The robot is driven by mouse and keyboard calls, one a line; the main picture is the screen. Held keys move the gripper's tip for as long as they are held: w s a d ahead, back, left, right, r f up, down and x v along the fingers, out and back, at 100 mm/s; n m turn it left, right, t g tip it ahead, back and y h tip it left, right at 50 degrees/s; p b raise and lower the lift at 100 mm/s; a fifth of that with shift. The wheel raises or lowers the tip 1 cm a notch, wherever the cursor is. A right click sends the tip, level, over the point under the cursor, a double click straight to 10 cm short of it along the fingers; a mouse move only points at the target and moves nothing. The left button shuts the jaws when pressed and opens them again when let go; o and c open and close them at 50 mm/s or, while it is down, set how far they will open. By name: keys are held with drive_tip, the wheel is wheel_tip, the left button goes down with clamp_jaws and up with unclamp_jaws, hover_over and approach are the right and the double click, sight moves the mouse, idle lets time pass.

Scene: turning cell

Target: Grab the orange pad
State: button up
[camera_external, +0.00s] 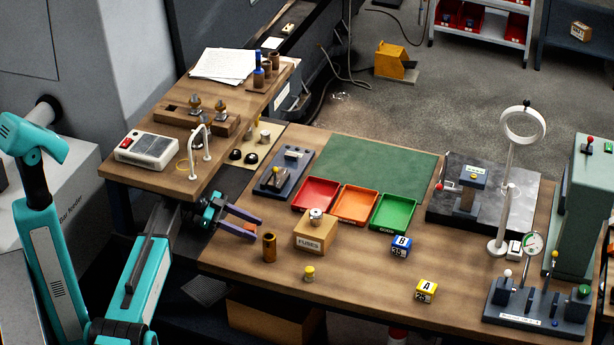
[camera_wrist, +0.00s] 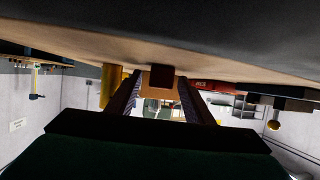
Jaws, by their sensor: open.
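No plainly pad-shaped orange thing stands out. The clearest orange thing is a shallow orange tray (camera_external: 355,206) on the bench, between a red tray (camera_external: 316,193) and a green tray (camera_external: 393,212). My gripper (camera_external: 258,229) is low over the left part of the bench, open with nothing held, left of the orange tray and well apart from it. In the wrist view, which looks upside down, the two fingers (camera_wrist: 160,78) are spread. A tan box with a dark patch shows beyond them. I cannot pick out the orange tray there.
The FUSES box (camera_external: 312,240), with a metal piece on top, stands between my gripper and the orange tray. A green mat (camera_external: 378,167) lies clear behind the trays.

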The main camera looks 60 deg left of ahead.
drive_tip(key=c, duration=1.1)
drive_tip(key=shift+r, duration=0.25)
drive_tip(key=shift+r+b, duration=0.75)
drive_tip(key=shift+r, duration=0.3)
drive_tip(key=s+d+b, duration=0.1)
drive_tip(key=s+d, duration=0.2)
drive_tip(key=s, duration=0.1)
drive_tip(key=s+d+r+b, duration=0.1)
drive_tip(key=s+d+b, duration=0.1)
drive_tip(key=s+d, duration=0.1)
drive_tip(key=s+d+r+b, duration=0.1)
drive_tip(key=s+d, duration=0.3)
drive_tip(key=s, duration=0.1)
drive_tip(key=shift+s+r+b, duration=0.2)
drive_tip(key=shift+s+b, duration=0.1)
drive_tip(key=shift+b, duration=0.1)
